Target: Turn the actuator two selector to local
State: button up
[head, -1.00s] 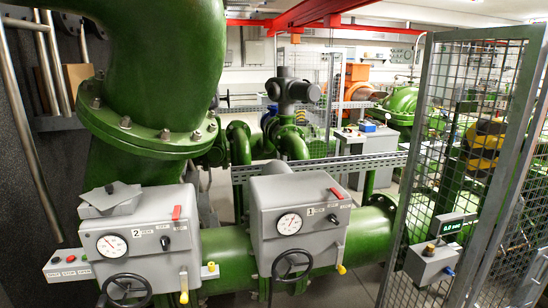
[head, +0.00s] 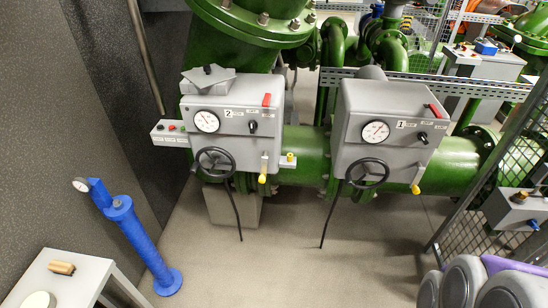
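Actuator two (head: 237,140) is a grey box labelled 2, mounted on the green pipe left of centre. Its front carries a round gauge (head: 206,122), a small red lever (head: 266,99) and a small black selector knob (head: 252,126) below small label plates. The label text is too small to read, and I cannot tell which position the knob points to. A black handwheel (head: 214,163) is below the gauge, and a yellow-tipped handle (head: 262,178) is at the lower right. My gripper is not in view.
A similar actuator labelled 1 (head: 370,140) stands to the right. A small button box (head: 170,132) is left of actuator two. A blue post (head: 140,240) and a grey table (head: 85,272) stand front left. Mesh fencing (head: 470,235) is at right. The middle floor (head: 290,255) is clear.

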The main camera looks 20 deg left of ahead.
aim_at(252, 124)
jog(key=u, duration=1.3)
